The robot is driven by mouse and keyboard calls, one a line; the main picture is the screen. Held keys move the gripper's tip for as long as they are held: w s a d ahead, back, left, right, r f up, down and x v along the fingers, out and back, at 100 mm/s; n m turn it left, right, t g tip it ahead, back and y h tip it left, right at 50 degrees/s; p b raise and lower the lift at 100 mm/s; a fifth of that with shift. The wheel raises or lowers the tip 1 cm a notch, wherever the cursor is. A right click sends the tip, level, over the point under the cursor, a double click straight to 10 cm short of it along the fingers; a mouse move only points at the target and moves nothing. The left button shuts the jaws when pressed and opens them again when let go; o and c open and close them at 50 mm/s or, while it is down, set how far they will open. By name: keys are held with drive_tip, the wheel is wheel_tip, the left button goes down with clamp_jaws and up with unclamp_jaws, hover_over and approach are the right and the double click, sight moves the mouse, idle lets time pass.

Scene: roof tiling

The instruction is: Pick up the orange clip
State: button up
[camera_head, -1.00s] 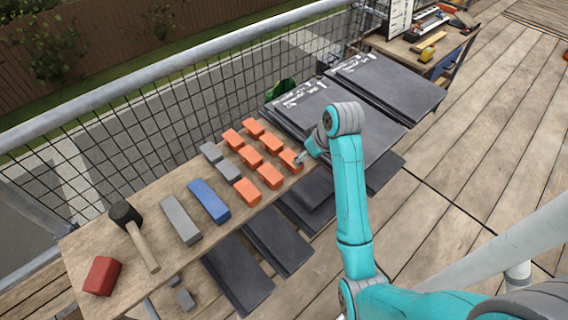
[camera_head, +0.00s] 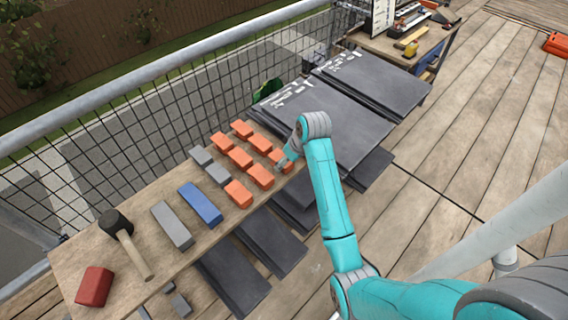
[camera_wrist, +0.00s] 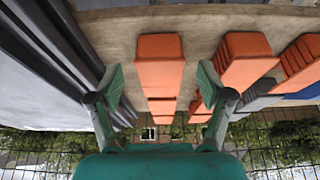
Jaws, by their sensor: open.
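Several orange clips lie in rows on the wooden bench; one orange clip (camera_wrist: 160,66) sits between my open gripper's fingers in the wrist view. My gripper (camera_wrist: 160,88) has one finger on each side of this clip, with a gap on both sides. A second orange clip (camera_wrist: 243,60) is just right of the right finger. In the head view my gripper (camera_head: 283,163) is at the right end of the clip rows, over or beside the nearest-right clip (camera_head: 287,157), which it partly hides. Another orange clip (camera_head: 238,193) lies at the row's left end.
Grey clips (camera_head: 218,173), a blue bar (camera_head: 201,203), a grey bar (camera_head: 171,225), a mallet (camera_head: 126,240) and a red block (camera_head: 94,287) share the bench (camera_head: 75,252). Dark slates (camera_head: 345,128) are stacked right of the clips. A mesh railing (camera_head: 140,135) runs behind.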

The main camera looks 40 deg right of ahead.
drive_tip(key=shift+w+f, duration=0.3)
drive_tip(key=shift+f, duration=0.35)
drive_tip(key=c, duration=1.2)
wheel_tip(320, 180, up, 10)
drive_tip(key=o, duration=0.4)
clamp_jaws()
drive_tip(key=shift+s, duration=0.1)
